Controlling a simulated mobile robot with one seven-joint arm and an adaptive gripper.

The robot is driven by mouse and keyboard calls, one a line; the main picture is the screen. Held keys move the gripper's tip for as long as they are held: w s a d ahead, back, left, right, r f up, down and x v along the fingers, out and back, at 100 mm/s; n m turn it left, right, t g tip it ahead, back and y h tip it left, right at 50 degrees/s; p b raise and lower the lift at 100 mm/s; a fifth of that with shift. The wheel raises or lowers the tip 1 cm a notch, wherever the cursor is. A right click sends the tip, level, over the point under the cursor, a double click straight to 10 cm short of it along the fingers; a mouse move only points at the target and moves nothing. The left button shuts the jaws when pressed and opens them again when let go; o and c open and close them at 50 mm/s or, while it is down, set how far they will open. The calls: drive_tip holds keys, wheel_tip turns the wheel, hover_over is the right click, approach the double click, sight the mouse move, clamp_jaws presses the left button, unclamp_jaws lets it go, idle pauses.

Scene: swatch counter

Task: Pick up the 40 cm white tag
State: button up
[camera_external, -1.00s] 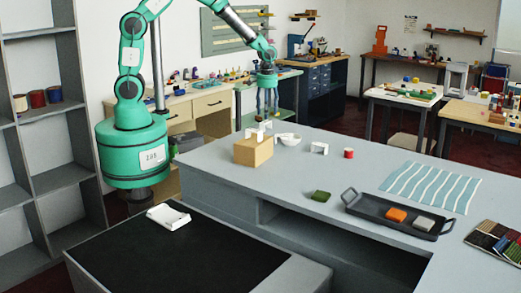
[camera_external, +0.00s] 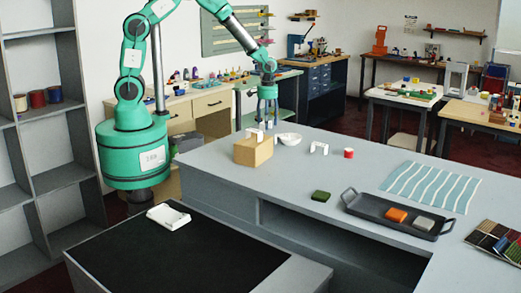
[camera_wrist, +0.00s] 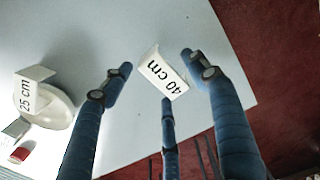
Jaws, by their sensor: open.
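The white tag reading "40 cm" (camera_wrist: 164,76) lies near the centre of the wrist view, over the grey counter. My gripper (camera_wrist: 157,64) has its dark blue fingers spread, with two fingertips on either side of the tag and a third below it. The gripper is open and holds nothing. In the external view my gripper (camera_external: 266,118) hangs over the far edge of the counter by a cardboard box.
A second white tag, "25 cm" (camera_wrist: 27,92), stands by a white bowl (camera_wrist: 48,108). A red spool (camera_external: 348,153) is nearby. The cardboard box (camera_external: 254,152) stands in front of my gripper. A black tray (camera_external: 365,210) and a green block (camera_external: 320,196) lie right.

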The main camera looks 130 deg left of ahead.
drive_tip(key=shift+f, duration=0.6)
drive_tip(key=c, duration=1)
